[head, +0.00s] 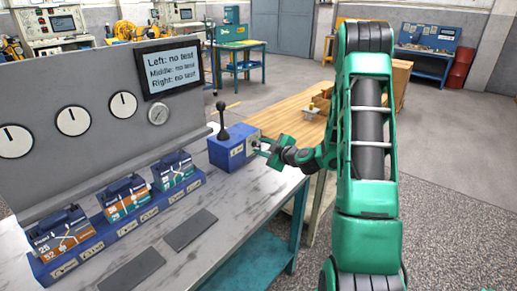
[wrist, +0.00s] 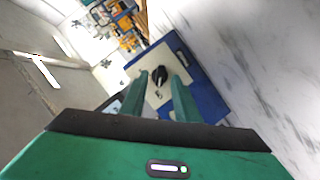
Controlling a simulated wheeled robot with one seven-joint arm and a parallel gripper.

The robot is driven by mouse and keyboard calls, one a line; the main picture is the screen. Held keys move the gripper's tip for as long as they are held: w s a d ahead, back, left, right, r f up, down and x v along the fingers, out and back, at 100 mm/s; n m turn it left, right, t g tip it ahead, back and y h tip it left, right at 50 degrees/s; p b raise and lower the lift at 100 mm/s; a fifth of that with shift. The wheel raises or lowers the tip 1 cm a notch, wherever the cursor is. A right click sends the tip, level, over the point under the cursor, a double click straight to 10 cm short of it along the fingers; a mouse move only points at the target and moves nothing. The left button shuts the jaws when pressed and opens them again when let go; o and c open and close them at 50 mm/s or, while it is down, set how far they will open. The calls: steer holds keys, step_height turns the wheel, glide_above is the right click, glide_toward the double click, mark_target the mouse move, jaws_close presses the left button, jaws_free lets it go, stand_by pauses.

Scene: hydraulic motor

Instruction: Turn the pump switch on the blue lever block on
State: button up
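The blue lever block (head: 226,153) stands at the right end of the grey bench, with an upright black ball-topped lever (head: 223,120) on top. My gripper (head: 262,146) is at the block's right-hand face, reached in from the right. In the wrist view the block (wrist: 207,96) shows a pale face plate with a small black switch knob (wrist: 160,75) on it. My gripper's two green fingers (wrist: 159,79) are apart, with the knob showing between their tips. I cannot tell whether they touch it. The switch is hidden in the head view.
Three battery-like modules sit in a blue rack (head: 125,228) along the bench. Behind them a grey panel carries gauges and a screen (head: 170,68) reading "no test" for left, middle and right. A wooden table (head: 290,110) stands behind the block. Two dark plates lie on the bench.

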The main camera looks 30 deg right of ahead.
steer(key=shift+w+f, duration=0.15)
steer(key=shift+w, duration=0.45)
jaws_close()
